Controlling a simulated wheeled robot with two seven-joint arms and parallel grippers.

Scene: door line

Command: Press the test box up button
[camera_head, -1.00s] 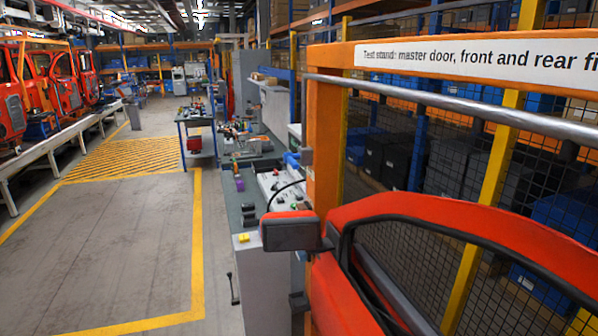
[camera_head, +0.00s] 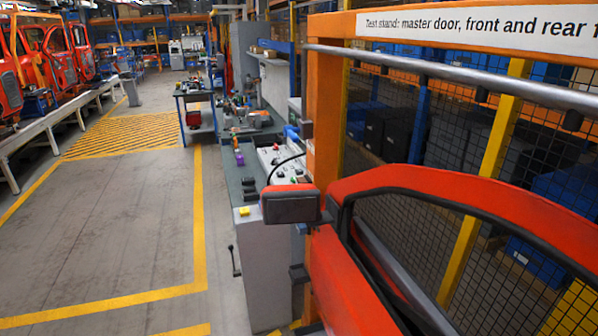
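A pale test box (camera_head: 277,158) with small buttons and switches on its top lies on the long grey workbench, in the middle of the picture. A black cable arches up from near it. Its buttons are too small to tell which is the up button. The mirror of the red door (camera_head: 440,195) partly covers the bench in front of it. Neither of my grippers is in view.
The red door hangs on an orange test stand (camera_head: 327,120) at the right, with its mirror (camera_head: 290,205) sticking out over the bench end. A cart (camera_head: 198,112) stands farther back. The floor left of the bench (camera_head: 100,230) is clear.

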